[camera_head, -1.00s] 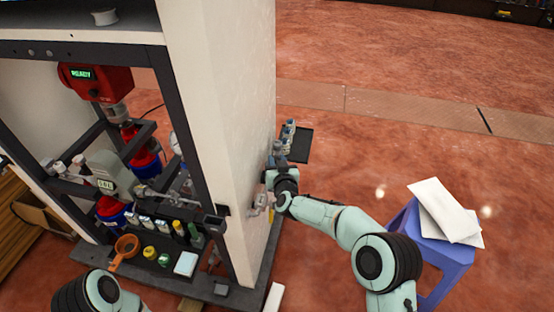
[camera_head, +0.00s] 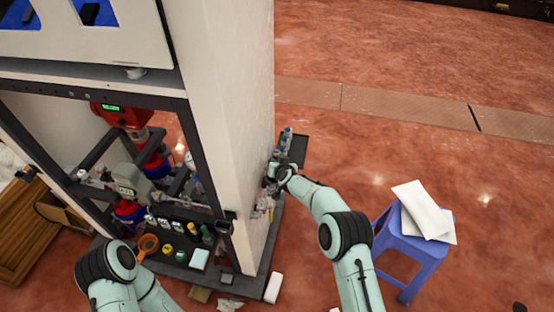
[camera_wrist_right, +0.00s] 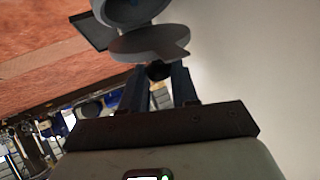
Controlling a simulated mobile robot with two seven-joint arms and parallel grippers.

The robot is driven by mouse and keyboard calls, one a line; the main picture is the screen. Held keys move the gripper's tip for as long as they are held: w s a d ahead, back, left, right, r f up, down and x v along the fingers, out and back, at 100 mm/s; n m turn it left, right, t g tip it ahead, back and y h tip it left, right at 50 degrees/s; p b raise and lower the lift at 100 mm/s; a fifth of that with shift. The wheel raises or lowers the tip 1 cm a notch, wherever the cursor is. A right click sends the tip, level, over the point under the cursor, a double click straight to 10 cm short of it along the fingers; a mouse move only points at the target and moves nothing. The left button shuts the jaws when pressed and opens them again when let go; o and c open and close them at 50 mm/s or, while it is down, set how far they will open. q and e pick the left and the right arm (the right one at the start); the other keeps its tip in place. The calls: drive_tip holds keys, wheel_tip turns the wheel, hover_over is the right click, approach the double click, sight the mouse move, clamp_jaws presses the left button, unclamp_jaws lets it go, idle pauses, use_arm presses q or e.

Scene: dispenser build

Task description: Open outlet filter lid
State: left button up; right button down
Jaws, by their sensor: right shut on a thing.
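The outlet filter is a grey round housing (camera_wrist_right: 135,8) at the top of the right wrist view, beside the white wall. Its flat grey disc lid (camera_wrist_right: 150,44) stands tilted from the housing, with a narrow gap showing between them. My right gripper (camera_wrist_right: 158,78) is just below the lid, its two dark fingers closed around a small dark round knob at the lid. In the head view my right gripper (camera_head: 270,186) is at the outer side of the white panel, and the lid is too small to make out there. My left gripper is out of view; only my left arm shows at lower left.
The white panel (camera_head: 235,120) stands close beside my right gripper. A dark tray (camera_head: 297,150) sticks out behind it. A blue stool (camera_head: 420,252) with white sheets is at right. Open red floor lies right.

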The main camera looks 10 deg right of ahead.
idle(0.5)
drive_tip(key=c, duration=0.9)
unclamp_jaws()
drive_tip(key=shift+s+d+r, duration=0.15)
drive_tip(key=shift+s+r, duration=0.15)
drive_tip(key=shift+s, duration=0.15)
drive_tip(key=b+v, duration=0.2)
drive_tip(key=v, duration=1)
drive_tip(key=shift+s+r, duration=0.1)
